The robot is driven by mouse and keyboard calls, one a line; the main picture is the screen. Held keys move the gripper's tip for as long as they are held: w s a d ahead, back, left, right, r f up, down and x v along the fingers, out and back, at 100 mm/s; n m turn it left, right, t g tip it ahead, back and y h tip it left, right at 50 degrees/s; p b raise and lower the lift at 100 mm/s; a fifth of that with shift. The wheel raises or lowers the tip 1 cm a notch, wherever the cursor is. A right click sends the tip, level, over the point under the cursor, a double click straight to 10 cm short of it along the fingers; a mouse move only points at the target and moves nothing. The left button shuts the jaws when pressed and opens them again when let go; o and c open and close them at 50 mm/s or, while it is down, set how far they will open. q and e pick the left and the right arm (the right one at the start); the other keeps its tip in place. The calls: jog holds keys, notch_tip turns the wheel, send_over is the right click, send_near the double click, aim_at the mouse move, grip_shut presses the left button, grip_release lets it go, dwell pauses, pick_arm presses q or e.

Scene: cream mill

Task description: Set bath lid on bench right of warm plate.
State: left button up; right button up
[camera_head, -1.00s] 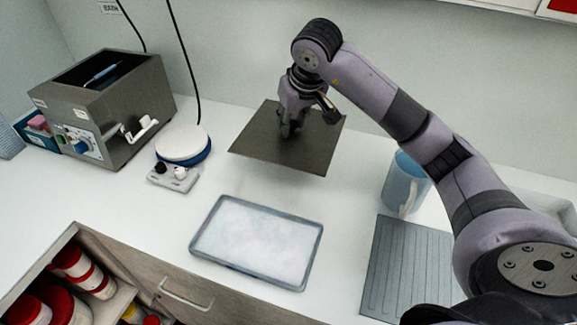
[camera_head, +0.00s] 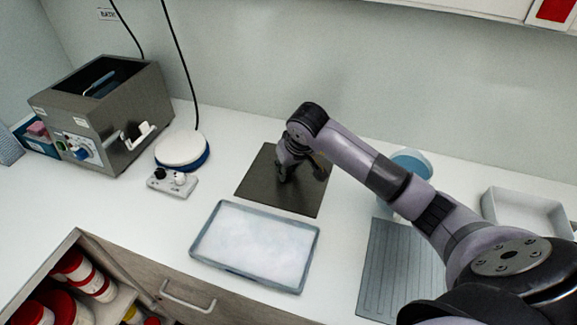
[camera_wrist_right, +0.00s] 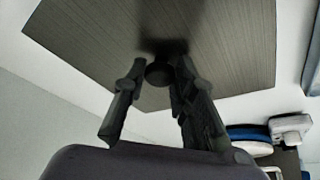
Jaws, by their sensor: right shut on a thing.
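The bath lid (camera_head: 260,185) is a flat dark grey-brown plate, right of the warm plate in the head view. It lies flat on the bench or just above it; I cannot tell if it touches. My right gripper (camera_head: 297,175) is over its middle, pointing down. In the wrist view the fingers (camera_wrist_right: 160,78) are shut around the dark round knob (camera_wrist_right: 159,71) of the lid (camera_wrist_right: 225,50). The warm plate (camera_head: 181,147) is a white disc with a blue rim. The bath (camera_head: 130,120) is a metal box with an open top at the left. My left gripper is not in view.
A tray of white material (camera_head: 255,245) lies close in front of the lid. A blue jug (camera_head: 412,160), a ribbed grey mat (camera_head: 388,270) and a white bin (camera_head: 525,212) are at the right. A control box (camera_head: 172,183) sits before the warm plate. An open drawer (camera_head: 85,245) is at front left.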

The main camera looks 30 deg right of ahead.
jog(key=o, duration=1.1)
jog(key=shift+c, duration=0.2)
jog(key=shift+f, duration=0.1)
jog(key=shift+r, duration=0.25)
jog(key=b+v, duration=0.2)
jog(key=v, duration=1)
